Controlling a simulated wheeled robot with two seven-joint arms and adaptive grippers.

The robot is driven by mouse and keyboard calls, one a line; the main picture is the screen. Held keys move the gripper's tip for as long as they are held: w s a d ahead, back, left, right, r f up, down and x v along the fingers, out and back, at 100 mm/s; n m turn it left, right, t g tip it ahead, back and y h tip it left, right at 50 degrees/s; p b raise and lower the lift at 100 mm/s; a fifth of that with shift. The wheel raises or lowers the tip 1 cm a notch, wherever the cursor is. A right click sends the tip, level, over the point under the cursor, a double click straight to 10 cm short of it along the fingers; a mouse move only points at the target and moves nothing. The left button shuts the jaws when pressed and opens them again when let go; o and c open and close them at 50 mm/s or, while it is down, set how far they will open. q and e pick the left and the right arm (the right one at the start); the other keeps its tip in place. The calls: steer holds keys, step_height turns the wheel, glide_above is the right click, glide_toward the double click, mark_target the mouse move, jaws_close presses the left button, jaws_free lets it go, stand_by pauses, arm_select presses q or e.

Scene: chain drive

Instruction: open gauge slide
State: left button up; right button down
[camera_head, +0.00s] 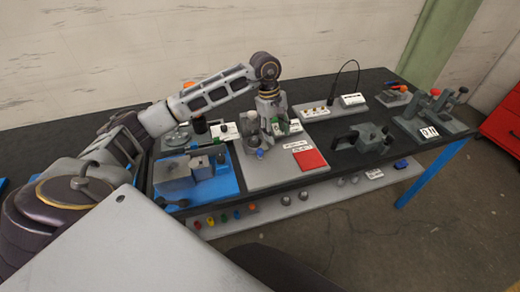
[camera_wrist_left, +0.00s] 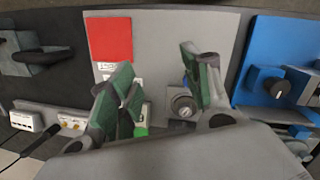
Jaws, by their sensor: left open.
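My left gripper (camera_head: 268,136) is open and points down over the light grey plate (camera_head: 285,178) of the middle station. The plate bears a red square (camera_head: 310,159), and white labels lie beside the square. In the left wrist view the green-padded fingers (camera_wrist_left: 158,82) are spread, with the knob near the right finger. A small green part (camera_wrist_left: 142,128) shows between the fingers, partly hidden. I cannot tell which part is the gauge slide.
A blue station with a grey block (camera_head: 183,178) stands left of the plate. A dark clamp-like fixture (camera_head: 366,137) and a grey fixture (camera_head: 434,115) stand to the right. A white box with a cable (camera_head: 352,100) is behind. A lower shelf (camera_head: 330,193) holds small parts.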

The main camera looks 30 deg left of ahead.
mark_target(260, 150)
arm_select(q)
steer(key=a+r+y, duration=0.1)
steer(key=a+y, duration=0.1)
steer(key=a, duration=0.4)
steer(key=shift+s+a+r, duration=0.15)
steer(key=shift+a+r, duration=0.1)
steer(key=shift+r, duration=0.05)
steer(key=shift+f, duration=0.15)
step_height(260, 150, down, 12)
steer(key=shift+r+p, duration=0.1)
steer(key=shift+p, duration=0.85)
steer(key=shift+f, duration=0.85)
jaws_close()
